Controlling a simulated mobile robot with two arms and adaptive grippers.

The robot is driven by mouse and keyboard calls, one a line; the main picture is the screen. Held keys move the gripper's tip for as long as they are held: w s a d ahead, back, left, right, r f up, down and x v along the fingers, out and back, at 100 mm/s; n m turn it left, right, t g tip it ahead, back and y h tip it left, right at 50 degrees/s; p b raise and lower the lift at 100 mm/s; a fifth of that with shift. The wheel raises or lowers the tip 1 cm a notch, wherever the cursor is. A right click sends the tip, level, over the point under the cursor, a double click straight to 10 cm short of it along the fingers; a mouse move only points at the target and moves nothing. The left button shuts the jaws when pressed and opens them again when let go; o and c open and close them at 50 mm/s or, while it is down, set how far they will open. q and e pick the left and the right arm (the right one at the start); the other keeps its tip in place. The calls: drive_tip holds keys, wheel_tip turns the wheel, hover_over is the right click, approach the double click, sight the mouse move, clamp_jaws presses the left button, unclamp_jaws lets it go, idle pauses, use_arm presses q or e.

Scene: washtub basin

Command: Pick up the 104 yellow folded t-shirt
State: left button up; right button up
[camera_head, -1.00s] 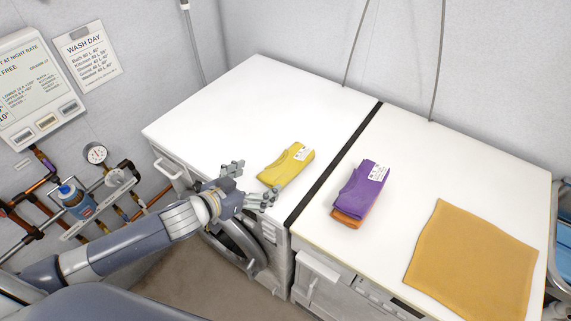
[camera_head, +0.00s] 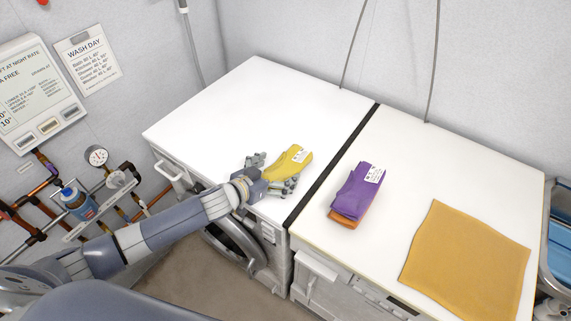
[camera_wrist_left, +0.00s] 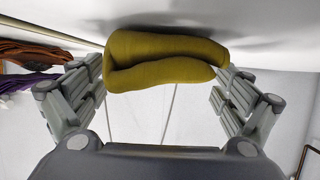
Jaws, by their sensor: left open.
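My right gripper is not in view.
A purple folded garment (camera_head: 356,190) lies on an orange one (camera_head: 345,217) on the right machine top. An orange-yellow cloth (camera_head: 465,260) lies flat further right. A black gap (camera_head: 333,165) separates the two tops. The back of the left top is clear.

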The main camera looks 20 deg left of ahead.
use_arm(q)
drive_tip(key=shift+x, duration=0.95)
drive_tip(key=c, duration=1.2)
drive_tip(key=shift+r, duration=0.1)
drive_tip(key=shift+c, duration=0.2)
